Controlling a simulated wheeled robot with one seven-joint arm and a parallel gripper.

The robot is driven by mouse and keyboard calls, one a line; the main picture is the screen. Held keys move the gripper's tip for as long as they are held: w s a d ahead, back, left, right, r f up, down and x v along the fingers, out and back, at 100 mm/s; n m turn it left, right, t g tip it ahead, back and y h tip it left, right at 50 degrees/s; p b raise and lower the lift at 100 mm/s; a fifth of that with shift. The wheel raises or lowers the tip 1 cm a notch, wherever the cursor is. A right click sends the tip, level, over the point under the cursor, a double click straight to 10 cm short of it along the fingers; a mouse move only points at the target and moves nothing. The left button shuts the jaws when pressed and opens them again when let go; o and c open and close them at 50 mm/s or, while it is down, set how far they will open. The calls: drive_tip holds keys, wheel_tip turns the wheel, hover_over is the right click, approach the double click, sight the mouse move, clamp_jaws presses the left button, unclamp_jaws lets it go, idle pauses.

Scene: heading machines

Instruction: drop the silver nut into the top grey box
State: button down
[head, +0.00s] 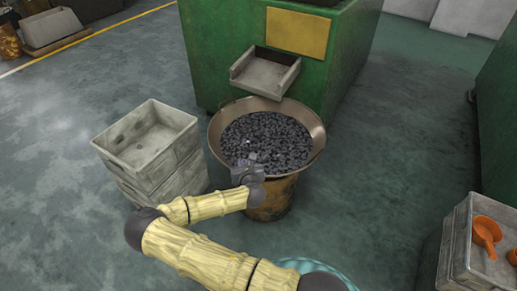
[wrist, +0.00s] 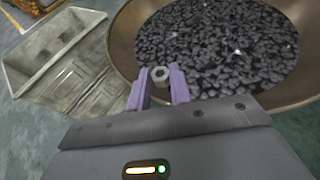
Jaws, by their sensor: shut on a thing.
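My gripper (head: 249,165) is over the near part of a wide metal bowl of dark parts. In the wrist view its two purple fingers (wrist: 160,84) are shut on the silver nut (wrist: 160,73), a small ring with its hole showing, held at the fingertips. I cannot make out the held nut clearly in the head view. The top grey box (head: 174,156) is open, looks empty, and sits on a stack to the left of the bowl. It also shows at the left of the wrist view (wrist: 85,75), apart from my gripper.
The bowl (head: 315,146) is full of dark small parts with a few bright specks. A green machine (head: 220,60) with a grey chute (head: 270,75) stands behind it. A grey crate with orange scoops (head: 487,231) is at lower right. Open floor lies left of the stack.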

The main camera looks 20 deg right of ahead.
drive_tip(key=s+a+f+n+y+b, duration=0.1)
drive_tip(key=a+f+b, duration=0.1)
drive_tip(key=f+b, duration=0.3)
drive_tip(key=s+a+f+n+y+b, duration=0.1)
drive_tip(key=f+b, duration=0.4)
drive_tip(key=f, duration=0.2)
drive_tip(key=shift+s+a+f, duration=0.25)
drive_tip(key=shift+a+f, duration=0.1)
drive_tip(key=shift+a, duration=0.05)
drive_tip(key=shift+a, duration=0.1)
